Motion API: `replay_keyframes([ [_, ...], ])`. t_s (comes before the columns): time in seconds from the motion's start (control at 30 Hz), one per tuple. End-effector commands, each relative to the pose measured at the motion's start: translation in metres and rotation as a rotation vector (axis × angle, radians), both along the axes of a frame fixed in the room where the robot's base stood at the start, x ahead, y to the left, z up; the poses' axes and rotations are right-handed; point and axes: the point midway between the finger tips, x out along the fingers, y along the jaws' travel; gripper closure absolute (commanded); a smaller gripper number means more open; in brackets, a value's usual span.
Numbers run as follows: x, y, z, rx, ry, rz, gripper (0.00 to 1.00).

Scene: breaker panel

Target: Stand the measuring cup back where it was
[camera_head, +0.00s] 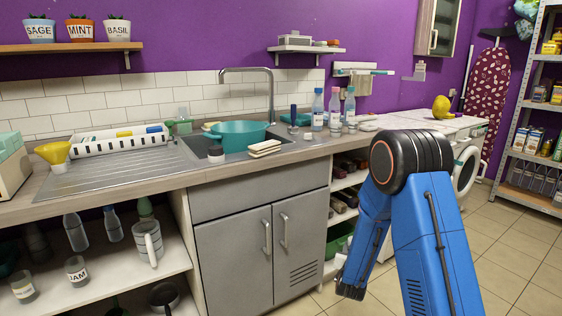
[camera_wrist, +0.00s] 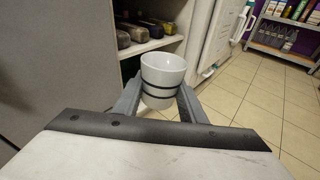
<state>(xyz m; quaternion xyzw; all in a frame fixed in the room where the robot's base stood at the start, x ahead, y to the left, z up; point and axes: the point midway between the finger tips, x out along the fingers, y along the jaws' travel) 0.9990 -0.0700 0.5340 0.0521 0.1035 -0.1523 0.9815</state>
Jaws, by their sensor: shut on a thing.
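My gripper (camera_wrist: 162,98) shows in the wrist view, its two grey fingers shut on a white cup (camera_wrist: 163,68) from both sides. The cup is upright, open at the top and empty as far as I can see, with dark bands around its lower part. I see no measuring marks on it. It is in front of the open shelves, clear of them. A pale jug with a handle and dark markings (camera_head: 148,243) stands on the lower left shelf.
The counter holds a sink with a teal bowl (camera_head: 236,134), a drying rack (camera_head: 105,140) and several bottles. Below are a grey cabinet (camera_head: 234,250) and open shelves, also near the cup in the wrist view (camera_wrist: 140,30). Tiled floor (camera_head: 510,270) is free at right.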

Motion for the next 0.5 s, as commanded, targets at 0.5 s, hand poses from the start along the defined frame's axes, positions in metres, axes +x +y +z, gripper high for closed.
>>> replay_keyframes([
  [0.5,0.000,0.000,0.037,0.000,-0.002,0.000,0.86],
])
